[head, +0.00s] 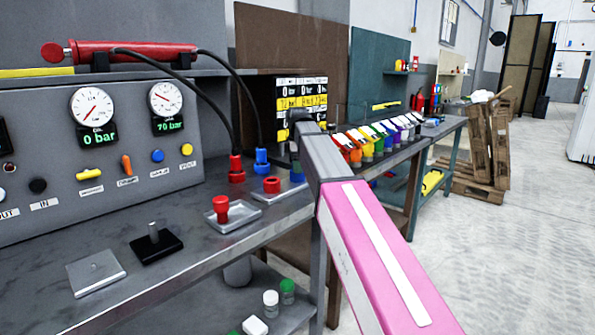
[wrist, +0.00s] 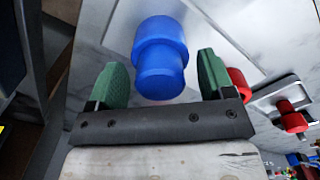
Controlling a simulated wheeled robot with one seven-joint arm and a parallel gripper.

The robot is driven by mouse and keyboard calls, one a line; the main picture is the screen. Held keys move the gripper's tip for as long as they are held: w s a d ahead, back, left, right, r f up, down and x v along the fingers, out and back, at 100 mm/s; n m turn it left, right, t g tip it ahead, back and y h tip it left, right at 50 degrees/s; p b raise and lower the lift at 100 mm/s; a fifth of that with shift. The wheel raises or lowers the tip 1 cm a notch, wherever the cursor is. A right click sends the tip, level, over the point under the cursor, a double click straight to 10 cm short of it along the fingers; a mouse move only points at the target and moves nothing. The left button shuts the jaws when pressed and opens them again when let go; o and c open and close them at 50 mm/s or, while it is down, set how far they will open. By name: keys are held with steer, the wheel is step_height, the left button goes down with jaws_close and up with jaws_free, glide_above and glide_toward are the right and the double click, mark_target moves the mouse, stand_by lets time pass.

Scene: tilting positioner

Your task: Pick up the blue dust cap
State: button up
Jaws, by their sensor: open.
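The blue dust cap (wrist: 160,58) is a stepped blue cylinder in the wrist view, on a light metal plate. My gripper (wrist: 161,75) has its two green fingers apart, one on each side of the cap. The cap's near end lies between the fingers; a gap shows on both sides, so neither finger visibly touches it. In the head view a blue piece, likely this cap (head: 297,172), shows at the bench edge, partly hidden by my arm. The gripper's fingers are not clearly visible there.
A red cap (head: 272,185) stands close by, and another red piece (head: 221,208) sits on a metal tray. Red (head: 236,168) and blue (head: 261,160) hose couplings stand behind. A gauge panel (head: 100,150) fills the left. Colourful bins (head: 365,146) line the bench beyond my arm.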

steer(key=c, duration=1)
steer(key=shift+r, duration=0.15)
